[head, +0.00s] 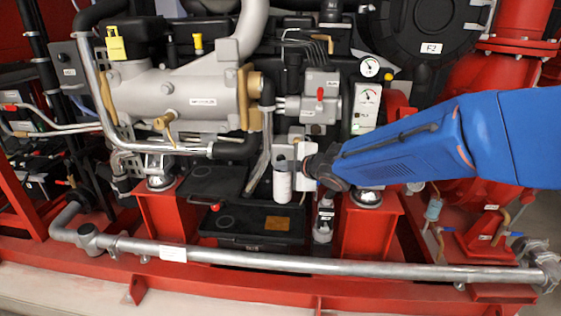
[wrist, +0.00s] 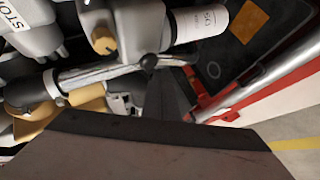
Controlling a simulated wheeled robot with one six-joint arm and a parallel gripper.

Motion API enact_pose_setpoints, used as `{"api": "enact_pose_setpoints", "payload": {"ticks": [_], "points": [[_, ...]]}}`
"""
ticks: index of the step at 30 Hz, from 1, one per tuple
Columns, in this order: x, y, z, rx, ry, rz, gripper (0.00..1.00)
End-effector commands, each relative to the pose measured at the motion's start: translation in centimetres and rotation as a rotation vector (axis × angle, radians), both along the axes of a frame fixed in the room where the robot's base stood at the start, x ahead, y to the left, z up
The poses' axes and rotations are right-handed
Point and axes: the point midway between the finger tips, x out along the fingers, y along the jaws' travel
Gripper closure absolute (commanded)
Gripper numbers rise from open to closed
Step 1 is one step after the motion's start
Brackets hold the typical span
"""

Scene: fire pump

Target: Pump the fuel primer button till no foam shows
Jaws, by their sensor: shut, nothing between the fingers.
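My gripper (head: 296,166) is at the grey filter head in the middle of the head view, shut and empty. In the wrist view my gripper (wrist: 163,82) points at the grey filter housing (wrist: 130,25). A small round black knob (wrist: 148,61), which looks like the primer button, sits just at the fingertips. I cannot tell whether they touch. The white filter canister (head: 283,184) hangs below the head and also shows in the wrist view (wrist: 203,22). A small clear bottle (head: 324,220) stands to the right of the canister. Foam is too small to make out.
A yellow-tan cap (wrist: 103,40) sits beside the knob. The grey pipe (head: 280,262) and red frame (head: 200,287) run across the front. Black batteries (head: 262,222) lie behind the pipe. Gauges (head: 369,67) and a red-handled valve (head: 320,95) are above.

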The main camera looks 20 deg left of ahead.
Motion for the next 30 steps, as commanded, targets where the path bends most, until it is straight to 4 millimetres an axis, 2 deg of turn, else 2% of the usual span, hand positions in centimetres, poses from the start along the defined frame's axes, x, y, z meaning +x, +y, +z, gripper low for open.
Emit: {"api": "enact_pose_setpoints", "payload": {"ticks": [11,30], "points": [[0.8,0.2,0.0,0.0,0.0,-0.001,1.0],[1.1,0.3,0.0,0.0,0.0,0.0,1.0]]}}
